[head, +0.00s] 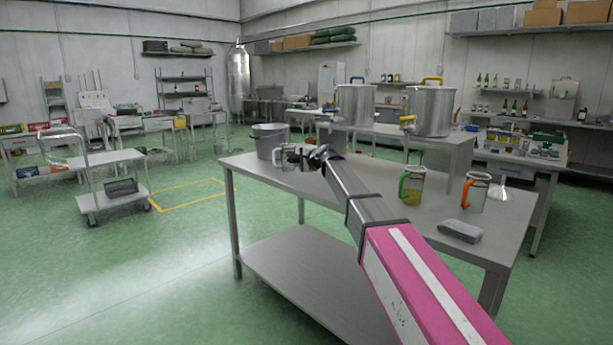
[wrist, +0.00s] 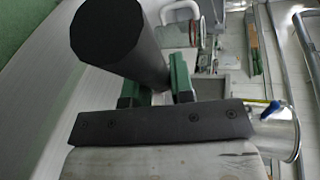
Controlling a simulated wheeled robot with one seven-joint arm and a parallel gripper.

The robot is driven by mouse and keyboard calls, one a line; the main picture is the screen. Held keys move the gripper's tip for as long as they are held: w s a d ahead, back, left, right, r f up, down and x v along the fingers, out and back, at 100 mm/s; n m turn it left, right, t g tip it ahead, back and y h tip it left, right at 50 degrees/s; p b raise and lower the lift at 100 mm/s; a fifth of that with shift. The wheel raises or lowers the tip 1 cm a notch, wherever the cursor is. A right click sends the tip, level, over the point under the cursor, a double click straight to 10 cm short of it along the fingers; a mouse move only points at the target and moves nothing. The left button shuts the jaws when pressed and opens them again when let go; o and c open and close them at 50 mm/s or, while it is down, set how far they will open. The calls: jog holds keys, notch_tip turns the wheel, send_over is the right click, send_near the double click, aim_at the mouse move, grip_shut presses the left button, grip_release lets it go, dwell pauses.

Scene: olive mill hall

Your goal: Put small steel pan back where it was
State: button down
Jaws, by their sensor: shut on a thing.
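My gripper (head: 318,154) is over the far left part of the steel work table (head: 340,188). In the wrist view its green fingers (wrist: 155,88) are shut on a thick dark cylinder (wrist: 120,45), which looks like the handle of the small steel pan. The pan's body cannot be made out in either view, so I cannot tell whether it touches the table. A clear jug with a pale handle (head: 284,158) stands just left of my gripper in the head view. A grey steel pot (head: 270,139) stands behind that jug at the table's far left end.
Two large steel containers with taps (head: 355,104) (head: 430,110) stand on a raised shelf at the back. A green-handled jug (head: 412,186), an orange-handled jug (head: 475,193), a funnel (head: 500,207) and a grey pad (head: 460,231) occupy the right side. The table's front left is clear.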

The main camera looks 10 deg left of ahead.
jog(key=shift+w+d+f, duration=0.35)
jog(key=shift+w+f, duration=0.2)
jog(key=shift+f, duration=0.5)
jog(key=shift+w+d+f, duration=0.35)
jog(key=shift+w+f, duration=0.2)
jog(key=shift+f, duration=0.5)
jog(key=shift+w+d+f, duration=0.35)
jog(key=shift+w+f, duration=0.2)
jog(key=shift+f, duration=0.5)
jog(key=shift+f, duration=0.15)
jog(key=c, duration=1)
grip_release()
jog(key=shift+s+d+r, duration=0.1)
jog(key=shift+r, duration=0.1)
jog(key=v, duration=1.1)
jog(key=shift+s+d+r, duration=0.1)
jog(key=shift+s+d, duration=0.15)
